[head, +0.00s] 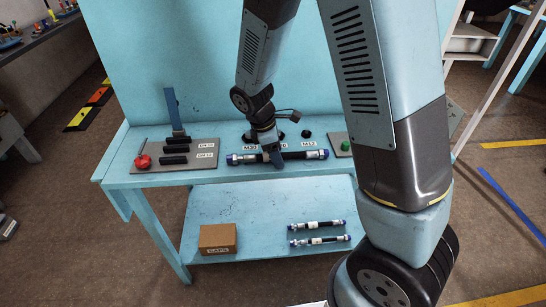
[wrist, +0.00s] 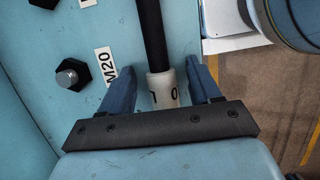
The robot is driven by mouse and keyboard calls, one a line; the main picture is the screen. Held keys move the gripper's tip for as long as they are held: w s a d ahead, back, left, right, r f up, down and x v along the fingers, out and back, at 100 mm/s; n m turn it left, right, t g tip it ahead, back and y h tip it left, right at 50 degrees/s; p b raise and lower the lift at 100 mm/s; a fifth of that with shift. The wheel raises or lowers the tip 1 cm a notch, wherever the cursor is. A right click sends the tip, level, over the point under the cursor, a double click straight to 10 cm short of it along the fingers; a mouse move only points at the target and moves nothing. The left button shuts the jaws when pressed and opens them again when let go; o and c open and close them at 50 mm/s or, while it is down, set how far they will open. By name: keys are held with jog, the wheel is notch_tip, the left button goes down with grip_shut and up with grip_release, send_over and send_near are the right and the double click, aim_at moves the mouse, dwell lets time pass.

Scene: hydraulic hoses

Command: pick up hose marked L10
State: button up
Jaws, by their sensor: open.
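A black hose (head: 303,155) with blue end caps lies across the bench top in the head view. In the wrist view, the hose (wrist: 152,38) runs between my fingers with a white band (wrist: 163,90) on it; the band's marking is only partly readable, with a 0 visible. My gripper (wrist: 161,72) is open, with one blue finger on each side of the hose at the band and gaps visible on both sides.
Two shorter hoses (head: 317,224) (head: 320,240) and a cardboard box (head: 218,239) lie on the lower shelf. A grey panel (head: 190,165) with black grips and a red knob (head: 142,162) is at left. An M20 label (wrist: 105,66) and hex fittings (wrist: 72,74) are beside the hose.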

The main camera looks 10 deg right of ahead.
grip_shut()
dwell(0.6)
